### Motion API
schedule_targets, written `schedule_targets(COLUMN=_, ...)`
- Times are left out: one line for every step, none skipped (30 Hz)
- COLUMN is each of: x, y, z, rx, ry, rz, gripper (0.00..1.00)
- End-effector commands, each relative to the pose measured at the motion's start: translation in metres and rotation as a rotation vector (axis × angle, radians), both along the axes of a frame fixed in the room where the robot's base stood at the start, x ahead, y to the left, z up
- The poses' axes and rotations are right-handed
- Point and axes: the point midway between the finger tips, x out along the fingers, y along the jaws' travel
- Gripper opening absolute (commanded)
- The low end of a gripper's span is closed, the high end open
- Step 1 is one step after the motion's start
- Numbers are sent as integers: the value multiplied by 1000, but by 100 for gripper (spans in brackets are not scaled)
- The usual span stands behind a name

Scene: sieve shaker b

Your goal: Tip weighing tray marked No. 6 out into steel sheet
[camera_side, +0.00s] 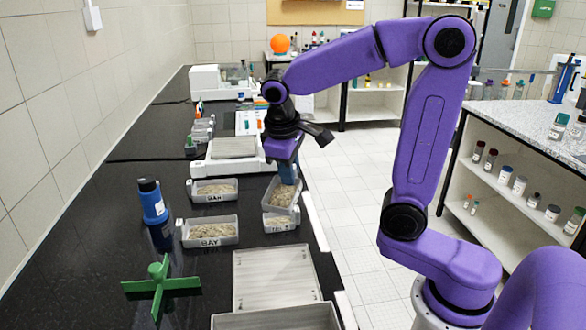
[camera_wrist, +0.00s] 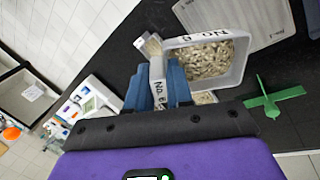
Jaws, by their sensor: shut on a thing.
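My gripper (camera_side: 287,178) points down with its blue fingers shut on the wall of a pale tray (camera_side: 282,196) holding tan grains. In the wrist view the fingers (camera_wrist: 158,88) close on a pale part with a label that seems to read No. 6, beside the grain-filled tray (camera_wrist: 243,62), whose far wall also has a No. label. In the side view the tray sits close behind another tray (camera_side: 281,224) with a partly hidden label; I cannot tell whether they touch. The grey steel sheet (camera_side: 272,280) lies flat nearer the camera and looks empty.
Two grain trays, the rear one (camera_side: 212,198) and the front one (camera_side: 210,241), stand to the left. A blue bottle (camera_side: 153,203) and a green cross-shaped handle (camera_side: 160,286) stand further left. A white balance (camera_side: 235,155) is behind. A grey box (camera_side: 275,318) is at the front edge.

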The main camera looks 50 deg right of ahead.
Motion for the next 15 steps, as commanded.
schedule_targets(x=-1, y=6, z=1, rx=-40, ry=-11, rz=9, gripper=0)
schedule_targets(x=-2, y=9, z=2, rx=-65, ry=-16, rz=9, gripper=0)
schedule_targets(x=-3, y=12, z=3, rx=-99, ry=-27, rz=10, gripper=0)
schedule_targets(x=-3, y=14, z=4, rx=-125, ry=-37, rz=11, gripper=0)
schedule_targets(x=-4, y=16, z=4, rx=-151, ry=-41, rz=10, gripper=0)
schedule_targets(x=-5, y=19, z=5, rx=-185, ry=-51, rz=9, gripper=0)
schedule_targets(x=-5, y=22, z=6, rx=-211, ry=-59, rz=9, gripper=0)
schedule_targets(x=-6, y=24, z=8, rx=-236, ry=-66, rz=9, gripper=0)
schedule_targets(x=-7, y=26, z=10, rx=-271, ry=-76, rz=8, gripper=0)
schedule_targets(x=-7, y=27, z=13, rx=-296, ry=-85, rz=9, gripper=0)
schedule_targets(x=-7, y=29, z=14, rx=-323, ry=-91, rz=8, gripper=0)
schedule_targets(x=-8, y=31, z=17, rx=-357, ry=-101, rz=8, gripper=0)
schedule_targets(x=-8, y=33, z=19, rx=-383, ry=-109, rz=7, gripper=0)
schedule_targets(x=-9, y=34, z=20, rx=-409, ry=-115, rz=8, gripper=0)
schedule_targets(x=-10, y=37, z=23, rx=-444, ry=-125, rz=7, gripper=0)
